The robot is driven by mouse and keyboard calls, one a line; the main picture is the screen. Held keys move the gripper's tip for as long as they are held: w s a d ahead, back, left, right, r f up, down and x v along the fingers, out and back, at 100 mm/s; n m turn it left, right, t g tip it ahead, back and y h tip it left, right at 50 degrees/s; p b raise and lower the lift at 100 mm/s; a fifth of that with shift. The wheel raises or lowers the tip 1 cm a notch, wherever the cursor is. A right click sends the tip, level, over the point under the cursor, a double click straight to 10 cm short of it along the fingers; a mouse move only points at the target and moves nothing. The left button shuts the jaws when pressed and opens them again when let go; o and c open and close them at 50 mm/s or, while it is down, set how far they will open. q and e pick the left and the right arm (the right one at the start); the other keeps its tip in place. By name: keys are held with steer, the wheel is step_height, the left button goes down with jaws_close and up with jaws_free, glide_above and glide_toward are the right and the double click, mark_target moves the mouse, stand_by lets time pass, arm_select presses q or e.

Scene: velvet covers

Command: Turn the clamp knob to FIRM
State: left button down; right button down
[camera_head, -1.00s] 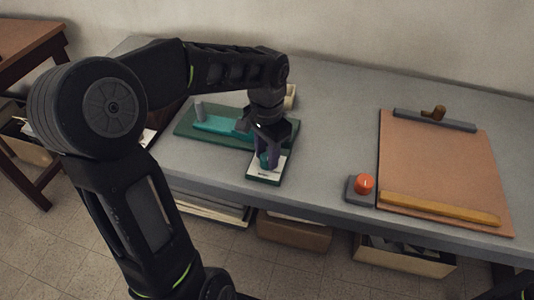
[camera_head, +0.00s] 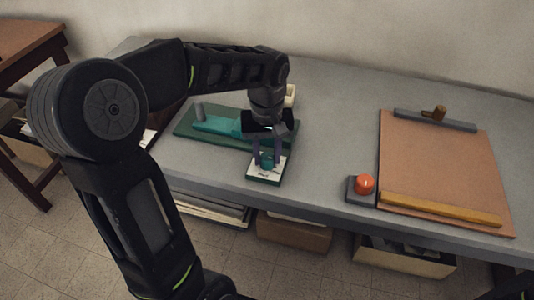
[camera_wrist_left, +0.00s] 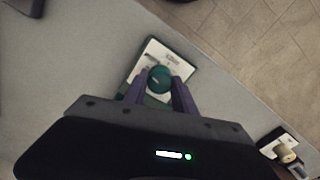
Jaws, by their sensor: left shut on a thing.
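The clamp knob (camera_head: 267,162) is a round dark teal knob on a white-faced plate with a green edge (camera_head: 264,179), near the front of the bench. Small dark marks are on the plate's face, too small to read. In the left wrist view the knob (camera_wrist_left: 160,79) sits between my purple fingers, with the white plate (camera_wrist_left: 152,57) behind it. My left gripper (camera_head: 267,160) points down and is shut on the knob from both sides. I cannot tell which marking the knob points to. My right gripper is not in view.
A green board with a teal bar and grey post (camera_head: 200,112) lies behind the plate. To the right are an orange button on a grey base (camera_head: 364,184) and a brown padded board (camera_head: 435,160) with a wooden bar (camera_head: 440,208). Bench between them is clear.

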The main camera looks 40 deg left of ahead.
mark_target(267, 157)
arm_select(q)
steer(key=shift+n, duration=1.3)
steer(key=c, duration=1)
jaws_free()
step_height(267, 157, up, 8)
steer(key=shift+f+p, duration=0.1)
steer(key=shift+p, duration=0.35)
